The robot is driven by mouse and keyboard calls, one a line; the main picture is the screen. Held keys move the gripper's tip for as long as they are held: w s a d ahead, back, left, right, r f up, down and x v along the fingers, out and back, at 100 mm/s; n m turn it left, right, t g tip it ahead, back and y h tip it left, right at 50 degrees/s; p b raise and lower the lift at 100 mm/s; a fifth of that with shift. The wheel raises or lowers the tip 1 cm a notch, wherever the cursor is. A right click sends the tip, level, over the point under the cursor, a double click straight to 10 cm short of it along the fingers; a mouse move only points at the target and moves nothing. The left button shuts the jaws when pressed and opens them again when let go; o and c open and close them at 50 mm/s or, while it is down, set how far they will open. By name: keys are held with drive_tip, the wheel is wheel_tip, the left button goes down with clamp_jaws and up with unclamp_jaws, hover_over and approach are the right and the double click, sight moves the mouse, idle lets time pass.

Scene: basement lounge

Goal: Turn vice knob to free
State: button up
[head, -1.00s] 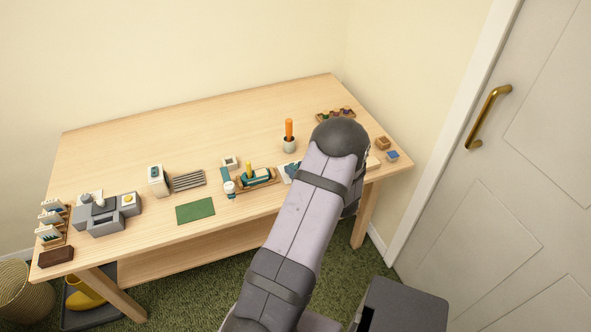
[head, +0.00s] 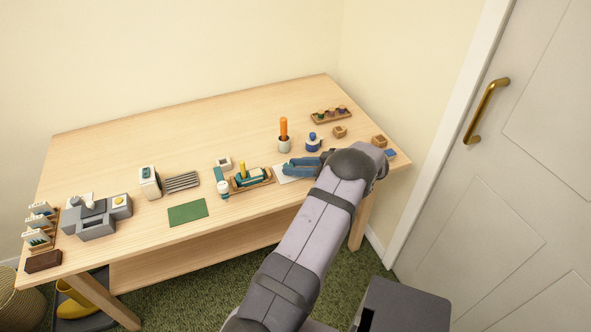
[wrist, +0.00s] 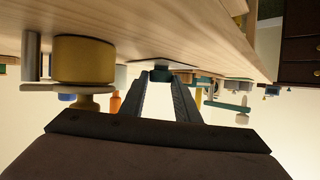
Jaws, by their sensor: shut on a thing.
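In the head view, my gripper (head: 288,168) reaches left low over a white plate (head: 283,178) near the table's front edge. In the wrist view, which is upside down, its two long fingers (wrist: 160,78) are closed on a small dark teal piece (wrist: 160,73) by the plate. I cannot tell whether this piece is the vice's knob. Just left of the plate, a teal body (head: 250,179) with an upright yellow peg (head: 242,169) sits on a wooden base; it may be the vice. My fingers hide most of what they hold.
An orange rod in a cup (head: 284,144) and a blue-and-white pot (head: 313,143) stand behind my gripper. A green mat (head: 187,214) and a grey device (head: 97,217) are left.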

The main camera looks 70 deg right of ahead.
drive_tip(key=shift+w+r, duration=0.1)
idle(0.4)
drive_tip(key=o, duration=1)
drive_tip(key=shift+o, duration=0.2)
drive_tip(key=shift+b+v, duration=0.65)
drive_tip(key=shift+v, duration=3.05)
